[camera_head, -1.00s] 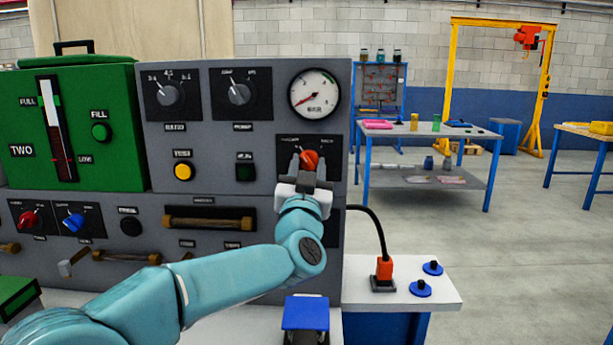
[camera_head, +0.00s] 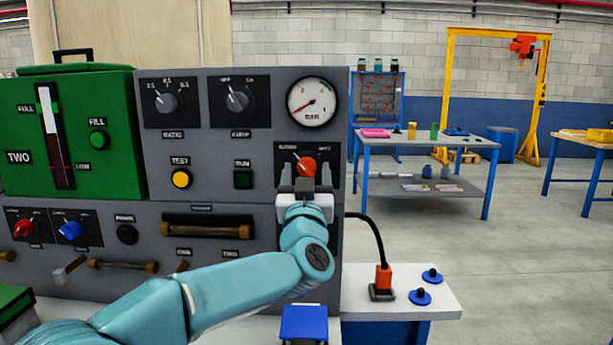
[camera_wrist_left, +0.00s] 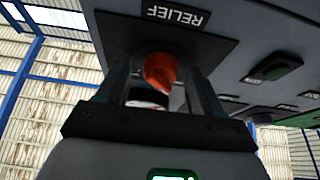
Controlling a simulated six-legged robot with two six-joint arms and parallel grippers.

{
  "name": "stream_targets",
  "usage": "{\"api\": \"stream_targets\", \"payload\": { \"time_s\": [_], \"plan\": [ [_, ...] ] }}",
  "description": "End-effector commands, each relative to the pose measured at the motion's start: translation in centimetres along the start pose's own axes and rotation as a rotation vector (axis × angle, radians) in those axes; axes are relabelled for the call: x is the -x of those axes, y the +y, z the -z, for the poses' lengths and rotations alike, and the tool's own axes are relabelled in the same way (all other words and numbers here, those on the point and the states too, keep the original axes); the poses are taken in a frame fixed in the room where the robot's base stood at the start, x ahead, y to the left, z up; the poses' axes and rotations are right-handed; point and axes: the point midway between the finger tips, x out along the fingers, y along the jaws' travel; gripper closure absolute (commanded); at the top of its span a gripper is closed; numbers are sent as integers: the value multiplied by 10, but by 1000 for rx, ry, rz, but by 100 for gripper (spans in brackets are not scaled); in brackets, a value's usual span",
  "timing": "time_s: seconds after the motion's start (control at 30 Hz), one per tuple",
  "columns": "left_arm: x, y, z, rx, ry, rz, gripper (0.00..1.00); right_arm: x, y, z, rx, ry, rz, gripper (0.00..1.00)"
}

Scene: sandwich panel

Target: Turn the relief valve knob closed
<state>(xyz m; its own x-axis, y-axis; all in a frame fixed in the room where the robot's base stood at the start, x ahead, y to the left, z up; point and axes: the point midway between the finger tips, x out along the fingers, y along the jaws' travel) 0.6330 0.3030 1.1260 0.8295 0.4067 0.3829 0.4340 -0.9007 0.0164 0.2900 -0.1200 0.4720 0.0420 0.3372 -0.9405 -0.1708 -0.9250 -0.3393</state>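The relief valve knob (camera_head: 306,167) is orange-red and sits on a dark plate below the round gauge on the grey panel. In the left wrist view the knob (camera_wrist_left: 160,72) shows under an upside-down RELIEF label (camera_wrist_left: 176,14). My left gripper (camera_head: 306,178) is right in front of the knob. Its two fingers (camera_wrist_left: 158,85) are spread, one on each side of the knob, with visible gaps. My right gripper is in neither view.
The gauge (camera_head: 312,102) is above the knob. Other dials, a yellow TEST button (camera_head: 181,179) and a brown handle (camera_head: 207,229) are to the left. An orange plug (camera_head: 383,277) with a black cable stands on the white side table (camera_head: 440,299). Open floor lies to the right.

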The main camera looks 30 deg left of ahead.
Motion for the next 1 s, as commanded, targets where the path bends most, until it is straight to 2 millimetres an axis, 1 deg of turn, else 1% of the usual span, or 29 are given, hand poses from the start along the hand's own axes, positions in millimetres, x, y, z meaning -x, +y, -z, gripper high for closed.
{"api": "stream_targets", "payload": {
  "time_s": [0.27,0.37,0.47,0.8,0.9,1.0],
  "plan": [
    [1,0,0,-1,0,0,34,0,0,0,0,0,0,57],
    [7,0,0,-1,0,-1,34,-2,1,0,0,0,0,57],
    [23,0,-1,-1,0,-2,34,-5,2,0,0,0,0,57],
    [112,1,0,0,0,-5,34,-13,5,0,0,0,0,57],
    [133,1,0,0,0,-4,34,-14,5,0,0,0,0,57],
    [149,1,0,1,0,-3,34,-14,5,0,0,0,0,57]
  ]
}}
